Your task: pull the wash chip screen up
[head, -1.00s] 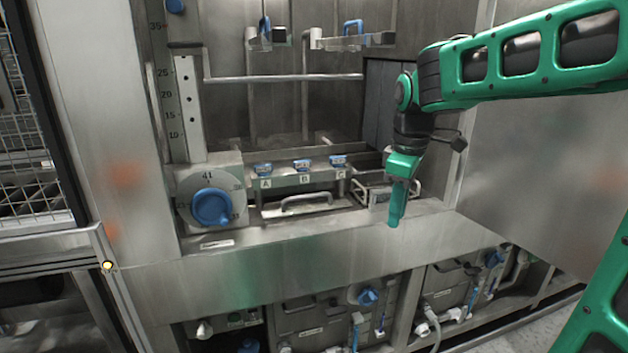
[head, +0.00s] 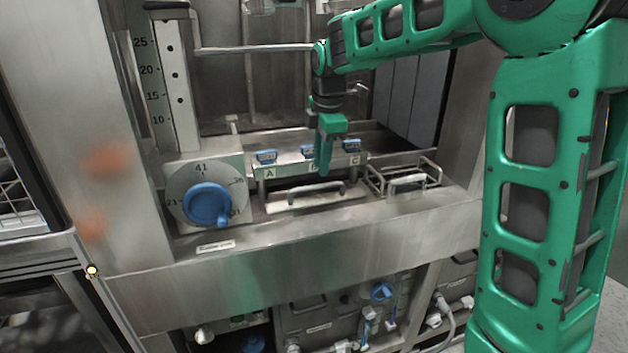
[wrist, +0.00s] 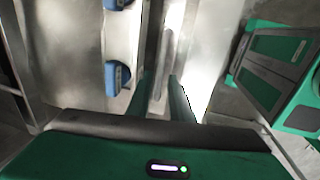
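A pale plate with a raised metal bar handle (head: 305,194) lies in the recess below the block marked A, B, C; it appears to be the wash chip screen, though I can read no label on it. My gripper (head: 322,172) points down over the right part of this handle. In the wrist view, the two green fingers of my gripper (wrist: 158,88) stand apart, with the bar handle (wrist: 166,62) running between their lines. I cannot tell whether the fingertips reach down to the bar or touch it. The gripper hides part of the block.
Blue-topped knobs (head: 266,156) sit on the block just behind the handle. A wire basket (head: 408,180) stands to the right. A large blue dial (head: 207,204) is at the left. A steel ledge (head: 300,248) runs along the front.

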